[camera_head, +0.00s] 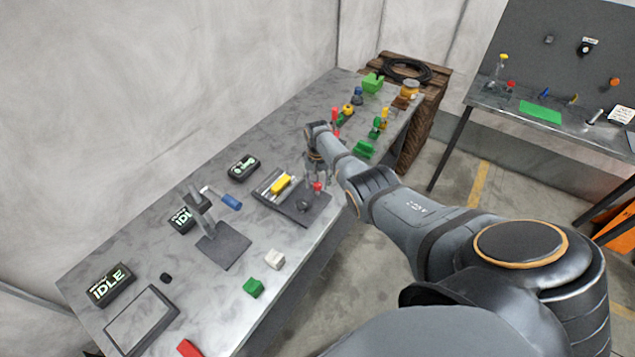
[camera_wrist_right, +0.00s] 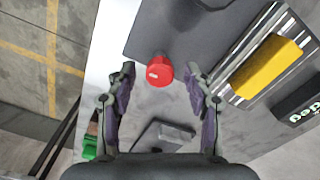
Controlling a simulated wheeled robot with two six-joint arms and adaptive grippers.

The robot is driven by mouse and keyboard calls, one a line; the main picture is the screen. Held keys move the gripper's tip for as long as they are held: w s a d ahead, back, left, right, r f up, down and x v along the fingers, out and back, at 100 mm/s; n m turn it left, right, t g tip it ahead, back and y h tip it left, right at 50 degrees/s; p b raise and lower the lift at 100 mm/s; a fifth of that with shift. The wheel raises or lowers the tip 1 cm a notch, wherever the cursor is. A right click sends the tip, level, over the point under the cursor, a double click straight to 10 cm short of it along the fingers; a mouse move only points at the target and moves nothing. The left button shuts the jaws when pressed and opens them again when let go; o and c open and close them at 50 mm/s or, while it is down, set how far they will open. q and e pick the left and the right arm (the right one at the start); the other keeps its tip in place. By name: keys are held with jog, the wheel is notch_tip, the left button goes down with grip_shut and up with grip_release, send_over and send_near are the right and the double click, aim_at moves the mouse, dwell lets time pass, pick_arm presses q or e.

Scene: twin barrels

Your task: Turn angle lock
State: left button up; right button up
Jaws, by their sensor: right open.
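A red knob (camera_wrist_right: 158,70) stands on a dark plate (camera_wrist_right: 185,30) in the right wrist view; the head view shows it (camera_head: 318,187) at the plate's right side. I cannot tell from its look alone whether it is the angle lock. My right gripper (camera_wrist_right: 160,84) is open, pointing down, with one finger on each side of the knob and visible gaps between. In the head view its fingers (camera_head: 316,176) are close to the knob. A yellow block (camera_wrist_right: 266,68) lies on metal rails beside the plate; it also shows in the head view (camera_head: 281,184). My left gripper is out of view.
A stand with a blue-handled crank (camera_head: 231,202) and black display boxes (camera_head: 243,167) are left of the plate. Green (camera_head: 253,288) and white (camera_head: 275,259) blocks lie nearer. Several coloured parts crowd the table's far end. The table edge is close to the knob.

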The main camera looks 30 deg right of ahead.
aim_at(318, 185)
jog(key=shift+r, duration=0.1)
notch_tip(318, 185, up, 12)
dwell(0.4)
dwell(0.3)
